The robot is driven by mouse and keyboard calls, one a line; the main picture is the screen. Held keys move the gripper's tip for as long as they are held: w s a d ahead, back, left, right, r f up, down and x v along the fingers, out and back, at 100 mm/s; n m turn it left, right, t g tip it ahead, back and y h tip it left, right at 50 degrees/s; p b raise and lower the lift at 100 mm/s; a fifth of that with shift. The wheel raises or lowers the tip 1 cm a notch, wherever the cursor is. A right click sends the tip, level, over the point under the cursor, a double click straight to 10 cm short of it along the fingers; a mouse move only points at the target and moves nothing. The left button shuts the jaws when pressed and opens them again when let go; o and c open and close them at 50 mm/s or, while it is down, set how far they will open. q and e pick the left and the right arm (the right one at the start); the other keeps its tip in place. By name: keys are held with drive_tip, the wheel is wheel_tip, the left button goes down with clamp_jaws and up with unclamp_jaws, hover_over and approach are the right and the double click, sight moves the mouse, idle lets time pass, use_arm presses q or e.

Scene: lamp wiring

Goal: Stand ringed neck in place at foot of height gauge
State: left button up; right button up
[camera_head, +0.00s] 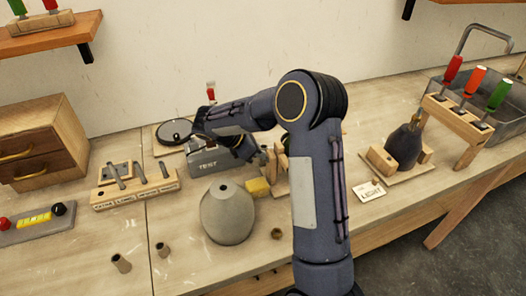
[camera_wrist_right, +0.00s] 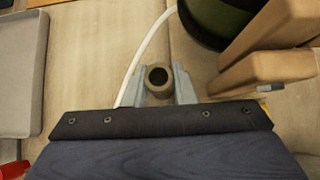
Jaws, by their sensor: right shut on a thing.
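A short grey-brown neck (camera_wrist_right: 158,93) with a round hole sits between the fingers of my right gripper (camera_wrist_right: 159,78) in the right wrist view. The gripper is shut on it, and the neck's open end faces the camera. I cannot tell whether it touches the surface below. In the head view my right arm reaches over the bench and hides the held neck. Loose small necks stand at the front left (camera_head: 121,262), beside it (camera_head: 163,250), and right of the grey vase (camera_head: 277,233). I cannot clearly pick out the height gauge. My left gripper is not in view.
A grey vase body (camera_head: 228,215) stands mid-bench, near a yellow block (camera_head: 258,187) and a grey TEST box (camera_head: 208,162). In the wrist view, wooden blocks (camera_wrist_right: 260,70), a dark green rounded object (camera_wrist_right: 222,18) and a white cable (camera_wrist_right: 140,55) lie close to the gripper.

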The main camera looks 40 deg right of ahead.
drive_tip(key=shift+f, duration=0.1)
drive_tip(key=o, duration=0.5)
drive_tip(key=shift+f, duration=0.1)
drive_tip(key=o, duration=0.5)
